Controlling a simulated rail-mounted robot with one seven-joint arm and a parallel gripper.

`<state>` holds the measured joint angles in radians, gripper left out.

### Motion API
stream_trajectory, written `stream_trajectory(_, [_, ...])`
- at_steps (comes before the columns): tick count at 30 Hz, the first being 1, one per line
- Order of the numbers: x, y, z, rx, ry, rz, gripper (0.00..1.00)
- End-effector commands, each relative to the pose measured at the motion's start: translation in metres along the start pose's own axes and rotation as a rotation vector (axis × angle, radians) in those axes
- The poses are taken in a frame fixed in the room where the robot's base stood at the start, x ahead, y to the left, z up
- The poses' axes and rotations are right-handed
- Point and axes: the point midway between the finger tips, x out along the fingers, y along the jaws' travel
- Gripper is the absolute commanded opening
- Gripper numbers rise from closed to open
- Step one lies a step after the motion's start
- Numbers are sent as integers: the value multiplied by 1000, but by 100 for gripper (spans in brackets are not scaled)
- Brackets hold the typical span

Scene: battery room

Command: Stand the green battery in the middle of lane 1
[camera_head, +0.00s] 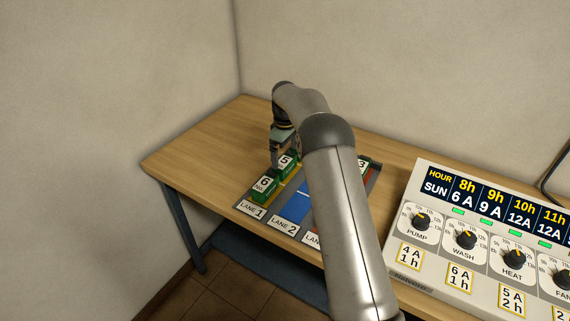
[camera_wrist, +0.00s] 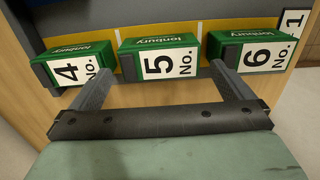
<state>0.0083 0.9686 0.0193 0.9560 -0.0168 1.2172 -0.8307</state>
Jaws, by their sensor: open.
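Green batteries stand in a row in lane 1 (camera_head: 250,210), which lies at the left of the lane mat. In the wrist view they are marked No. 4 (camera_wrist: 72,66), No. 5 (camera_wrist: 160,58) and No. 6 (camera_wrist: 258,52). In the head view No. 6 (camera_head: 264,186) is at the front of the lane and No. 5 (camera_head: 286,162) is behind it. My gripper (camera_wrist: 162,74) is open, its fingers spread to the two sides of No. 5. Whether they touch it I cannot tell. No. 4 is hidden in the head view.
Lane 2 (camera_head: 286,222) is blue and lies right of lane 1. My arm hides much of the mat. A battery marked 3 (camera_head: 365,165) shows beyond it. A control panel (camera_head: 480,240) stands at the right. The tabletop (camera_head: 200,150) left of lane 1 is clear.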

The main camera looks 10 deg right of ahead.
Motion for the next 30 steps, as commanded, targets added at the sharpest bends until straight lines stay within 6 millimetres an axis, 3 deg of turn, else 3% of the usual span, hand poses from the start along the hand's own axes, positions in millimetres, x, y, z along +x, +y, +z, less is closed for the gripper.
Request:
stream_trajectory(7, [-47, 1, 0, 0, 2, 3, 100])
stream_trajectory(16, [-66, -1, 1, 3, 0, 1, 100])
stream_trajectory(19, [-78, -9, 8, 30, 1, 3, 100])
stream_trajectory(23, [-112, -40, 34, 124, 8, 13, 100])
stream_trajectory(27, [-146, -97, 84, 274, 17, 22, 100])
stream_trajectory(30, [-158, -144, 126, 386, 25, 27, 100])
